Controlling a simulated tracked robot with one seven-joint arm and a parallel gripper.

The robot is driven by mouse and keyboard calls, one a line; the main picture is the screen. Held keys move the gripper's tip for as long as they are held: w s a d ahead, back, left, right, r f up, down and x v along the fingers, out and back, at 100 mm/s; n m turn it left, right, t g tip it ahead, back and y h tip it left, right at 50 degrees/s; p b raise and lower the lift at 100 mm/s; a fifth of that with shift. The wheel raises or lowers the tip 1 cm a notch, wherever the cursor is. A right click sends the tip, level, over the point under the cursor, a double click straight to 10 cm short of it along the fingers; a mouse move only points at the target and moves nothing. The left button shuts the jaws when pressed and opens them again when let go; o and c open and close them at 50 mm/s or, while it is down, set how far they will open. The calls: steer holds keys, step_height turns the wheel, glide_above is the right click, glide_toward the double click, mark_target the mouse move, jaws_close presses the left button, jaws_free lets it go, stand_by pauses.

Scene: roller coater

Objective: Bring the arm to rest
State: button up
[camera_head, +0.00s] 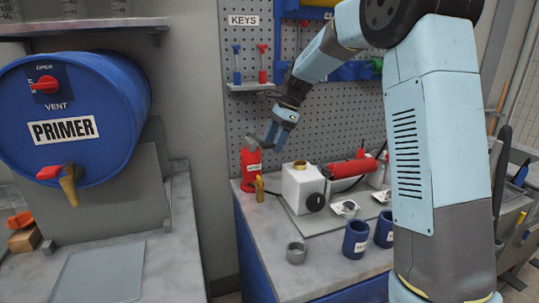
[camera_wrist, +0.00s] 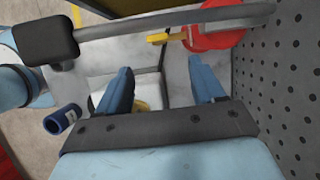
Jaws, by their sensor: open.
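My arm (camera_head: 430,130) rises at the right of the head view and bends over to the left. My gripper (camera_head: 275,140) hangs above the workbench, in front of the pegboard and close to the red canister (camera_head: 251,165). In the wrist view the two blue fingers of my gripper (camera_wrist: 163,82) stand wide apart with nothing held between them. A round red thing with a yellow spout (camera_wrist: 215,28) shows beyond the right finger.
A white machine (camera_head: 303,187) stands on the workbench (camera_head: 262,240), with a red cylinder (camera_head: 353,167) behind it. Blue cups (camera_head: 356,239) and a grey cup (camera_head: 296,253) are in front. A primer drum (camera_head: 75,115) is at left. A small shelf (camera_head: 250,87) juts from the pegboard (camera_head: 335,110).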

steer(key=shift+v, duration=0.85)
steer(key=s+d+r+n+t+h, duration=0.15)
steer(key=s+d+r+n, duration=0.3)
steer(key=s, duration=0.45)
steer(key=s+d+r+n+t+h, duration=0.1)
steer(key=s+d+r+n+t, duration=0.15)
steer(key=s+d, duration=0.45)
steer(key=s+d+f+n+t+h, duration=0.1)
steer(key=s+d+n, duration=0.1)
steer(key=s, duration=0.8)
steer(key=s+d+f+n+t, duration=0.1)
steer(key=s+n, duration=0.4)
steer(key=s, duration=0.5)
steer(key=shift+s+d+f+n+t+h, duration=0.3)
steer(key=shift+s+d+f+t+h, duration=0.1)
steer(key=shift+d, duration=0.5)
